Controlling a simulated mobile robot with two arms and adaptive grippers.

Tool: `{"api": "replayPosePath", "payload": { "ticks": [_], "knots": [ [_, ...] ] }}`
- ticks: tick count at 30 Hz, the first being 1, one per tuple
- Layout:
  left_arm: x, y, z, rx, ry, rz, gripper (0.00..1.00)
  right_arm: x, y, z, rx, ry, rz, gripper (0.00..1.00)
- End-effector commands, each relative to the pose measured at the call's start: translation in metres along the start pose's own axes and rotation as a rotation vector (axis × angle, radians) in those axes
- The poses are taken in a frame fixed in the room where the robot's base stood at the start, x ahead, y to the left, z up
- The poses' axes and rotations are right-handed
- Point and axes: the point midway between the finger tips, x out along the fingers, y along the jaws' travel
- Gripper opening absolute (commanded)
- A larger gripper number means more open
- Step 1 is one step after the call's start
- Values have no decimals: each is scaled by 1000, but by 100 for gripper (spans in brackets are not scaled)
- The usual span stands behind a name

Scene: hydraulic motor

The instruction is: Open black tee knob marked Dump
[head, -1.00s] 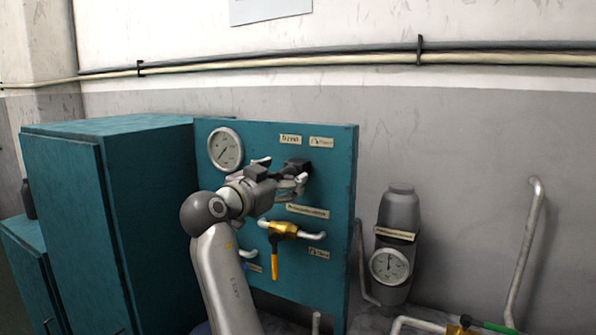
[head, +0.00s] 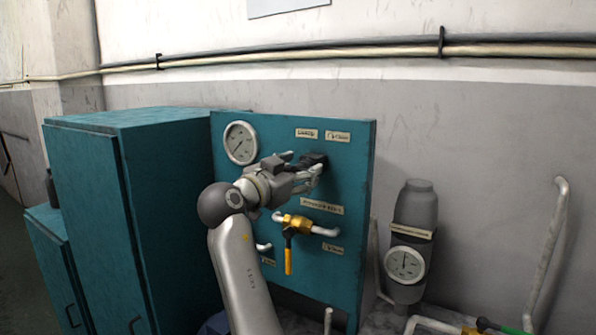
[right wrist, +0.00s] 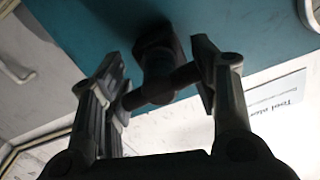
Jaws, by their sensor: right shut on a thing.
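The black tee knob (head: 316,162) sits on the upper part of the teal panel (head: 345,185), below two small labels, one of which reads roughly Dump (head: 306,133). My right gripper (head: 312,174) is at the knob and partly hides it. In the right wrist view, the knob's dark stem and crossbar (right wrist: 160,85) lie between the two fingers of the right gripper (right wrist: 165,88), which is shut on it. The crossbar runs slantwise from finger to finger. My left gripper is not in view.
A round gauge (head: 240,142) is on the panel left of the knob. Below is a brass valve with a yellow handle (head: 289,255) and white pipes. A grey cylinder (head: 414,210) with a gauge stands to the right. Teal cabinets (head: 150,130) stand to the left.

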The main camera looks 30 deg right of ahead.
Motion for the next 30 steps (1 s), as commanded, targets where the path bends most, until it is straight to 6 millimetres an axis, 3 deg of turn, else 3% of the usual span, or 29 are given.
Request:
{"api": "replayPosePath", "payload": {
  "ticks": [11,30],
  "knots": [
    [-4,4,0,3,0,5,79,0,-1,0,-196,2,-4,31],
    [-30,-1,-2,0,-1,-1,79,1,1,0,-802,-1,-2,31]
  ]
}}
